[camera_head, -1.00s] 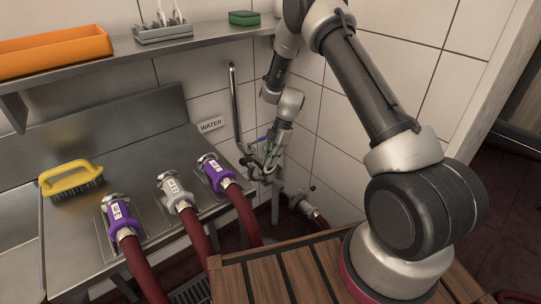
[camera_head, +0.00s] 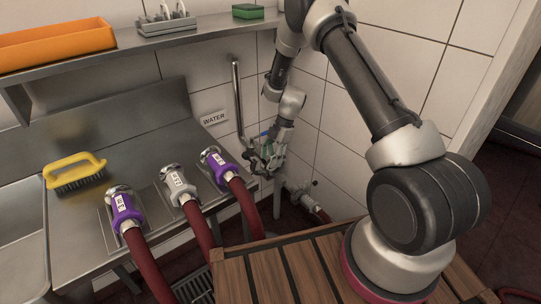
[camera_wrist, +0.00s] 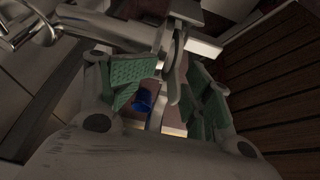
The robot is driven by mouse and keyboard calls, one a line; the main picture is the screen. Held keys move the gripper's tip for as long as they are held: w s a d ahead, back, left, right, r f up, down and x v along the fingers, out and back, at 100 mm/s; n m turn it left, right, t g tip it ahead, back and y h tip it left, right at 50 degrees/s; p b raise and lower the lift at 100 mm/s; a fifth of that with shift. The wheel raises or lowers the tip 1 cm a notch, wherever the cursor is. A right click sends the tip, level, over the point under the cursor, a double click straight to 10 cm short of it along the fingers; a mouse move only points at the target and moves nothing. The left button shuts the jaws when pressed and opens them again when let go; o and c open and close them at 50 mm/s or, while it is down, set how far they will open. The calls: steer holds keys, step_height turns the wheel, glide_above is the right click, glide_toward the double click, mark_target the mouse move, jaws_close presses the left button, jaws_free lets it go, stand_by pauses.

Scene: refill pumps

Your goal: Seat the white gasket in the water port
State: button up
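My gripper (camera_head: 265,155) is at the wall beside the upright metal water pipe (camera_head: 237,95), below and right of the WATER label (camera_head: 213,118). In the wrist view my gripper's green-padded fingers (camera_wrist: 165,88) stand apart, with metal pipe parts (camera_wrist: 170,40) just beyond and between them. A blue part (camera_wrist: 145,102) shows in the gap. I cannot make out the white gasket or the mouth of the water port in either view. Whether the fingers hold something thin is not clear.
Three hose couplings, purple (camera_head: 123,208), grey (camera_head: 178,184) and purple (camera_head: 217,164), sit on the steel counter (camera_head: 140,150) with red hoses. A yellow brush (camera_head: 75,170) lies left. An orange bin (camera_head: 55,45) and green sponge (camera_head: 248,11) are on the shelf. A slatted wooden top (camera_head: 290,268) is in front.

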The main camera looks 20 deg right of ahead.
steer(key=shift+o, duration=0.5)
steer(key=shift+s+d+f, duration=0.2)
steer(key=shift+d+f, duration=0.35)
steer(key=shift+f, duration=0.15)
steer(key=shift+w+a+r, duration=0.1)
steer(key=shift+a+r, duration=0.1)
steer(key=shift+a, duration=0.05)
